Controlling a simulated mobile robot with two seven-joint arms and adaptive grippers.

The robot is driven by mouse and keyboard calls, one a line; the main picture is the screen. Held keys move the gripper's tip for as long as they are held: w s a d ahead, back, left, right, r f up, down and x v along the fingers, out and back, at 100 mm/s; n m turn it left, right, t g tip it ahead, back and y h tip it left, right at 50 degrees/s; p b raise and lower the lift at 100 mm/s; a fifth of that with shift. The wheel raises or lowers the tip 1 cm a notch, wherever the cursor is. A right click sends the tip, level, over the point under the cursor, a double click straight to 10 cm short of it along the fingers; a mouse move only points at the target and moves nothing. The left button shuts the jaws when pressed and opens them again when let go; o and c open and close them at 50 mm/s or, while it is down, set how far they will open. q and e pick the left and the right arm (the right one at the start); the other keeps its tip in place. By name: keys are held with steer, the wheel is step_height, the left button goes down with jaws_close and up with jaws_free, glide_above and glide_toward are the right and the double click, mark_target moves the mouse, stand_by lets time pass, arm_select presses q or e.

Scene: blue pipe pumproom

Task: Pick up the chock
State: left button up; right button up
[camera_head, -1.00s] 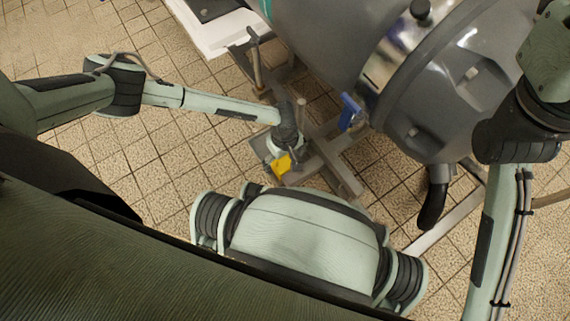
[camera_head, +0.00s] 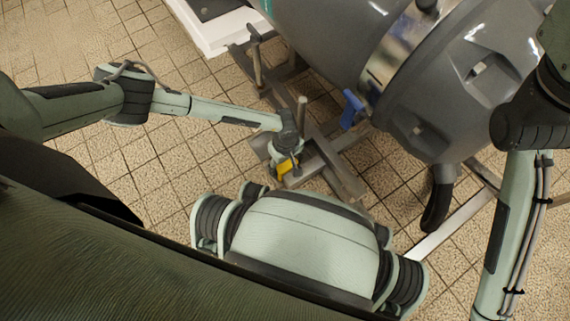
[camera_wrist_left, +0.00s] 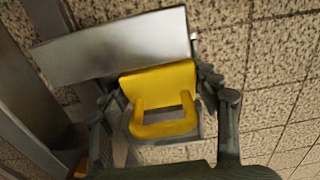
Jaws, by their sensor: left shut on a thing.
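The yellow chock (camera_head: 285,167) shows in the head view at the end of my left arm, beside the metal frame. In the left wrist view the chock (camera_wrist_left: 160,88) has a slanted top and a looped handle. My left gripper (camera_wrist_left: 165,95) has its dark fingers on both sides of the chock and is shut on it. In the head view the left gripper (camera_head: 288,160) partly hides the chock. I cannot tell whether the chock touches the floor. My right arm shows at the right edge of the head view, but its gripper is out of view.
A large grey tank (camera_head: 450,90) stands on a metal frame (camera_head: 335,172) close to my left gripper. A blue handle (camera_head: 351,108) and an upright post (camera_head: 301,115) are near. A white platform (camera_head: 215,30) is at the back. Tiled floor (camera_head: 165,165) is clear on the left.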

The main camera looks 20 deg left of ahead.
arm_select(q)
steer(key=shift+c, duration=0.8)
steer(key=shift+r, duration=0.1)
